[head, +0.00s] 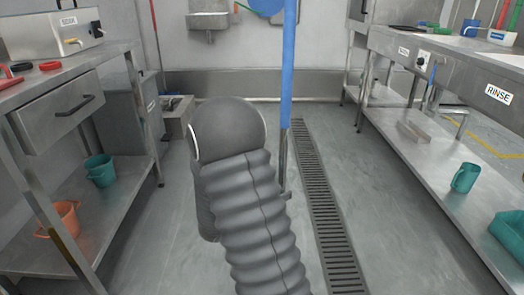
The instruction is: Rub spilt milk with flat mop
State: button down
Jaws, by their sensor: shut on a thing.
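A blue pole (287,70), which looks like the flat mop's handle, stands upright in the middle of the head view. Its top runs out of the picture. My gripper (284,160) is mostly hidden behind my own grey arm; only a narrow grey part shows at the pole's lower end, and it appears shut on the pole. The mop's flat head is not clearly seen. No spilt milk shows on the visible floor.
A slotted floor drain (318,200) runs along the floor right of my arm. A steel bench with drawer (70,110) stands left, a steel rinse counter (440,75) right. Teal jugs (465,177) and an orange jug (62,220) sit on lower shelves. The floor between is clear.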

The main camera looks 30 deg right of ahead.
jog(key=shift+r+p, duration=1.2)
jog(key=shift+r, duration=0.65)
jog(key=w+a+n+t+y+p, duration=0.1)
jog(key=w+a+n+t+y, duration=0.4)
jog(key=w+a+n+t, duration=0.45)
jog(key=w+a+n+t+y+p, duration=0.1)
jog(key=w+a+n+t+y, duration=0.1)
jog(key=a, duration=0.6)
jog(key=w+a+f+n+t+y+p, duration=0.1)
jog(key=w+a+n+t+y, duration=0.1)
jog(key=a+t+y, duration=0.3)
jog(key=a, duration=0.3)
jog(key=shift+w+f+n+y, duration=0.15)
jog(key=shift+f+n+y, duration=0.05)
jog(key=shift+n+y, duration=0.2)
